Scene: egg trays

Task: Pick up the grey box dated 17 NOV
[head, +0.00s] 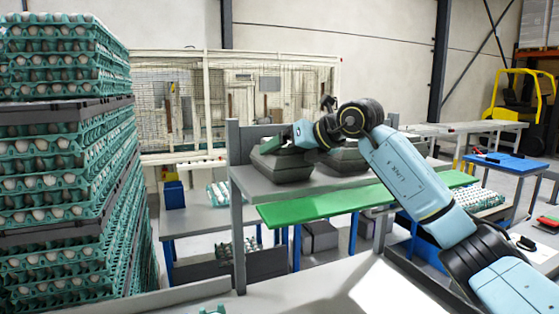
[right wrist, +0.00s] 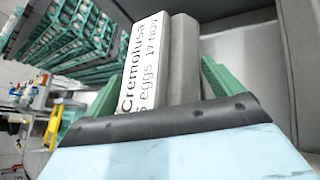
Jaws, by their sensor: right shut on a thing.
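My right gripper (head: 273,146) is at the top of the left box. In the right wrist view, the held grey box (right wrist: 184,60) has a white label reading "Cremolusa", "eggs" and "17 NOV". Green fingers flank it, shut on it. I cannot tell whether the box touches the shelf. The label is hidden in the head view. My left gripper is not recognisable in view.
A tall stack of egg trays (head: 60,160) stands at the left. A green strip (head: 340,207) runs along the shelf's front. A grey post (head: 236,215) rises at the shelf's left end. A blue table (head: 505,162) is at the right.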

